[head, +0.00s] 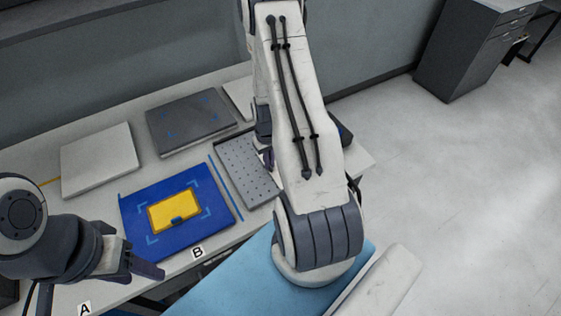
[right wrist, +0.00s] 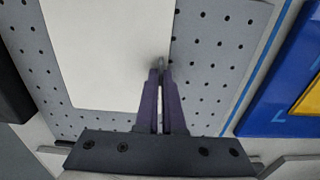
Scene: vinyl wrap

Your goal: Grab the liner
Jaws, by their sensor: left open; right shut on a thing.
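The liner appears to be the plain white sheet (right wrist: 110,50) in the right wrist view, lying over a perforated grey plate (right wrist: 205,60). My right gripper (right wrist: 160,68) is shut on the sheet at its lower right corner; the tips hide the pinched part. In the head view the perforated plate (head: 243,172) is partly covered by my right arm, and the sheet cannot be made out on it. A dark finger of my right gripper (head: 268,158) shows beside the arm. My left gripper (head: 146,262) is open and empty at the table's front left.
A blue board (head: 137,223) with a yellow rectangle (head: 174,209) lies left of the plate. A white panel (head: 98,160) and a dark grey panel (head: 190,122) lie behind it. Labels A (head: 85,309) and B (head: 197,253) mark the front edge. A grey cabinet (head: 465,50) stands far right.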

